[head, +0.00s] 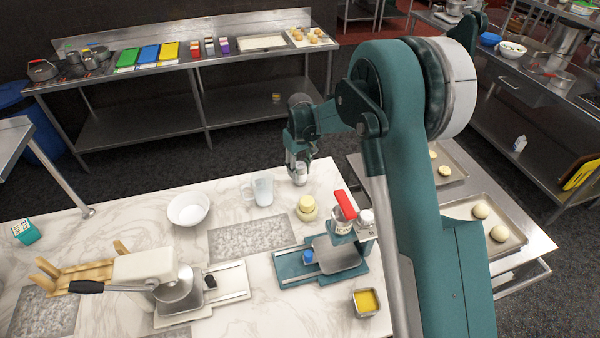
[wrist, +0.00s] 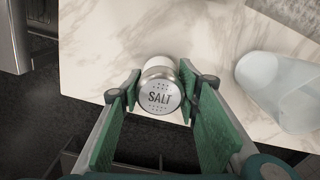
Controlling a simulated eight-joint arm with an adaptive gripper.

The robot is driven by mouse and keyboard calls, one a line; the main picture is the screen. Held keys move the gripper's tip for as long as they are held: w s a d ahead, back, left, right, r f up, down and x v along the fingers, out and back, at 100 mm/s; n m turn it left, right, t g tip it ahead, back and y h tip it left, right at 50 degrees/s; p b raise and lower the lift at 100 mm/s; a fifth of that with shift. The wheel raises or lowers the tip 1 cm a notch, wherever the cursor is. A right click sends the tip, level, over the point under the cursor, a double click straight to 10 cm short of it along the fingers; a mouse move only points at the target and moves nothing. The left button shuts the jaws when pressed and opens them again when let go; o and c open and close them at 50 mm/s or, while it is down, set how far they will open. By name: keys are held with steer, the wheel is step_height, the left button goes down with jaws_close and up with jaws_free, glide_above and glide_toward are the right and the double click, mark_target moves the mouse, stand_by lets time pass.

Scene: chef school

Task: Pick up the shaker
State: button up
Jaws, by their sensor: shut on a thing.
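The shaker (wrist: 160,92) is a metal cylinder with a lid marked "SALT" in the wrist view. It sits between the two green fingers of my gripper (wrist: 162,100), which is shut on it. In the head view the shaker (head: 299,177) shows under my gripper (head: 299,166) near the far edge of the marble counter. I cannot tell whether its base touches the counter.
A clear measuring jug (head: 262,190) stands just left of the shaker and also shows in the wrist view (wrist: 282,88). A jar with a pale lid (head: 306,207) stands nearer. A white bowl (head: 188,208) is further left. The counter edge is close behind.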

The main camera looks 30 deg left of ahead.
steer(key=shift+r+b, duration=0.3)
steer(key=shift+r, duration=4.5)
steer(key=shift+d, duration=0.1)
